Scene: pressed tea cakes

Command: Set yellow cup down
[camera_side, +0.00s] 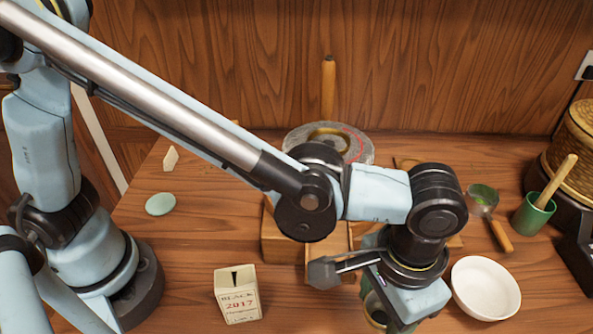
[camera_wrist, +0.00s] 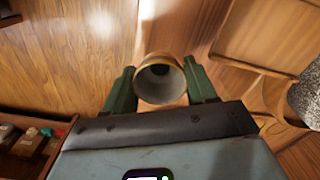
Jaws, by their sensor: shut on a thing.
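The yellow cup (camera_wrist: 160,90) shows in the wrist view as a tan, round, hollow vessel. Its open end faces the camera, with a grey inside and a dark spot in it. My gripper (camera_wrist: 161,84) has one green finger on each side of the cup and is shut on it. In the side view my gripper (camera_side: 376,303) is low at the bottom edge of the picture, left of the white bowl. My wrist hides most of the cup there. I cannot tell whether the cup touches the table.
A white bowl (camera_side: 485,288) stands close right of my wrist. A small box marked 2017 (camera_side: 238,296) stands to the left. Behind my arm are a wooden box (camera_side: 283,245) and a round stone (camera_side: 300,138). A green cup (camera_side: 531,216) is at right. Table between the 2017 box and my gripper looks bare.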

